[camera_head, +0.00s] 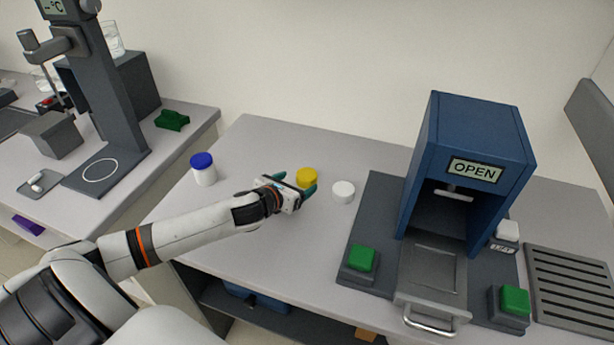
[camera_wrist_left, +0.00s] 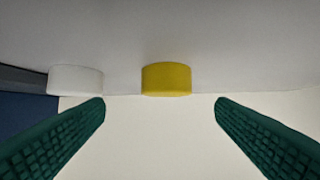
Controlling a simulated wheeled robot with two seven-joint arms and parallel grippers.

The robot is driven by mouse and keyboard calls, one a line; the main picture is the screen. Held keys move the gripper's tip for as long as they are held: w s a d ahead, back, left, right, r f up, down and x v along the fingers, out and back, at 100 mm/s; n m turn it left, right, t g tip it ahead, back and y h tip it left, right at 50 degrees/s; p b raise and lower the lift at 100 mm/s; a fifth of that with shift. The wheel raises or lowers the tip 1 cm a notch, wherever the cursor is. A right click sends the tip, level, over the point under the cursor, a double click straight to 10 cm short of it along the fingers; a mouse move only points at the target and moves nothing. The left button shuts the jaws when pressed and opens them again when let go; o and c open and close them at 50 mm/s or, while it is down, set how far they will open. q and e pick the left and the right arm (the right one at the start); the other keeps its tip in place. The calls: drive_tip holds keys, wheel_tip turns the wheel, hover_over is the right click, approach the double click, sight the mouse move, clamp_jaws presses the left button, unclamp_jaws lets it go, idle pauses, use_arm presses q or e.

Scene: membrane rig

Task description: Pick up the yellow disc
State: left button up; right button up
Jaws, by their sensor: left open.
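The yellow disc (camera_head: 307,176) lies on the grey table, left of a white disc (camera_head: 343,191). My left gripper (camera_head: 296,187) is open, with its green fingers pointing at the yellow disc. In the left wrist view, the yellow disc (camera_wrist_left: 166,79) stands centred between the two fingertips (camera_wrist_left: 160,102) but beyond them, not touched by either. The white disc (camera_wrist_left: 76,80) shows there too, near one finger. My right gripper is in neither view.
A white jar with a blue lid (camera_head: 203,168) stands left of the gripper. A blue press (camera_head: 470,170) marked OPEN, with green buttons (camera_head: 361,258) and a drawer handle (camera_head: 430,322), stands to the right. The front middle of the table (camera_head: 290,265) is clear.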

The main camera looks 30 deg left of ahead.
sight(304, 177)
use_arm(q)
drive_tip(key=shift+x, duration=0.75)
drive_tip(key=shift+w+f, duration=0.15)
drive_tip(key=shift+w, duration=0.15)
drive_tip(key=shift+w+a+f, duration=0.1)
drive_tip(key=shift+w+a, duration=0.05)
drive_tip(key=shift+w, duration=0.15)
drive_tip(key=x, duration=0.2)
drive_tip(key=p+x, duration=0.1)
drive_tip(key=x, duration=0.1)
drive_tip(key=shift+a+f, duration=0.1)
drive_tip(key=shift+a, duration=0.2)
drive_tip(key=shift+w+f, duration=0.15)
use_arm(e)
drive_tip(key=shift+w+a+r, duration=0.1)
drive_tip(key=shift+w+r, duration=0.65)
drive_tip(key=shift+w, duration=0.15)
use_arm(q)
drive_tip(key=c, duration=1.1)
